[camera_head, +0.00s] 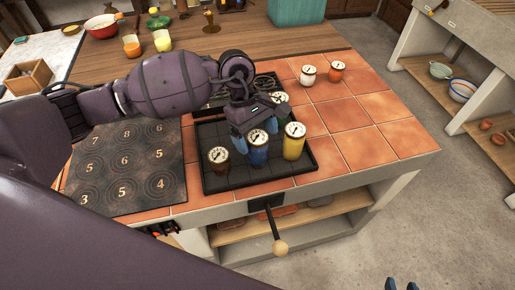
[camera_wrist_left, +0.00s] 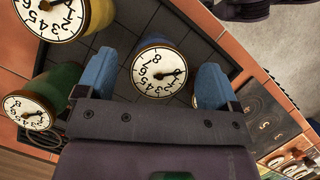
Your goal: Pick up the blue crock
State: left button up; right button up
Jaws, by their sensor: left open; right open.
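The blue crock (camera_head: 258,159) stands upright on the dark tray (camera_head: 231,181), with a pale numbered dial on its lid. It sits between a brown crock (camera_head: 219,166) and a yellow crock (camera_head: 294,150). My left gripper (camera_head: 254,130) is open, just above and behind the blue crock. In the left wrist view the crock (camera_wrist_left: 158,70) shows between the two spread blue fingers (camera_wrist_left: 155,80), with no clear contact on its sides. My right gripper (camera_head: 401,285) shows only as two apart blue tips at the bottom edge, open and empty.
In the left wrist view a green crock (camera_wrist_left: 52,92) stands close by the left finger. White (camera_head: 308,77) and orange (camera_head: 337,73) crocks stand on the tiles behind. A dark numbered mat (camera_head: 125,165) lies left of the tray. The tiles at right are clear.

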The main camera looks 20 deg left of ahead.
pick_arm(q)
jog(key=shift+x, duration=1.3)
jog(key=shift+c, duration=0.3)
jog(key=shift+w, duration=0.1)
jog(key=c, duration=1.2)
